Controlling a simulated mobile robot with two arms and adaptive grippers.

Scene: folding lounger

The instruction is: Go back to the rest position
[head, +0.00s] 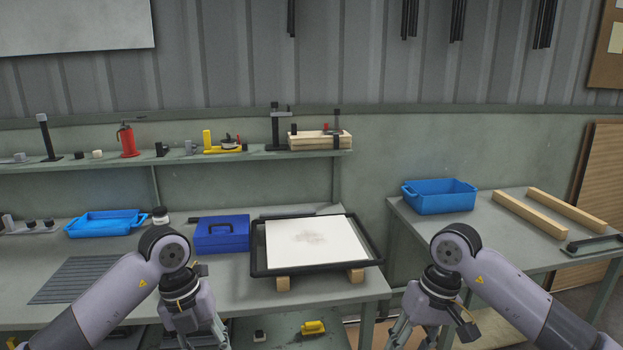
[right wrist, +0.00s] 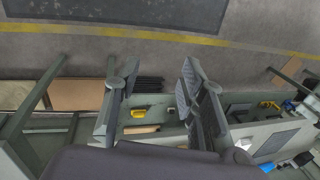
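My left gripper (head: 197,338) hangs down at the bottom of the head view, in front of the left workbench. Its fingers look spread, with nothing seen between them, though the picture's bottom edge cuts off the tips. My right gripper (head: 415,338) hangs in a similar pose at the bottom right of centre, in front of the gap between the benches. In the right wrist view its two fingers (right wrist: 160,82) stand wide apart and empty. Both arms are bent, and neither gripper is seen touching anything. No lounger shows in these views.
The left bench (head: 120,252) bears a blue tray (head: 104,231), a blue box (head: 221,240) and a black-framed white board (head: 305,242) on wooden blocks. The right bench (head: 487,235) bears a blue bin (head: 440,204) and two wooden beams (head: 530,215). Open floor (right wrist: 220,60) shows in the right wrist view.

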